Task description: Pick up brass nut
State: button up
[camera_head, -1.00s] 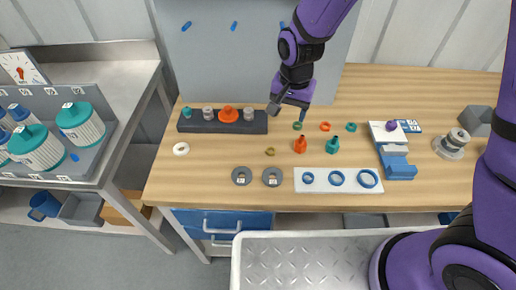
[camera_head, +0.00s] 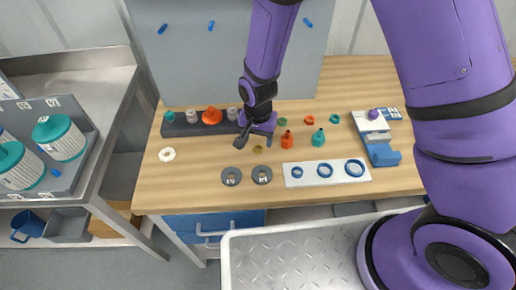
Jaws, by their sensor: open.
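The brass nut (camera_head: 258,148) is a small gold-brown piece lying on the wooden bench, just above the two grey washers. My gripper (camera_head: 255,140) points down with its fingers apart, over or just behind the nut. The nut shows just below the gripper in the picture, and the gripper may hide part of it. Nothing is seen between the fingers. I cannot tell the height of the fingertips above the bench.
An orange fitting (camera_head: 287,140) and a teal fitting (camera_head: 318,138) stand close to the right. A dark rack (camera_head: 180,129) with several caps is behind left. Grey washers (camera_head: 231,176) and a white plate (camera_head: 346,179) with blue rings lie in front. A white ring (camera_head: 167,155) lies left.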

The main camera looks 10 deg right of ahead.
aim_at(258, 145)
jog(key=shift+f, duration=1.95)
jog(key=c, duration=1)
jog(key=shift+r, duration=0.1)
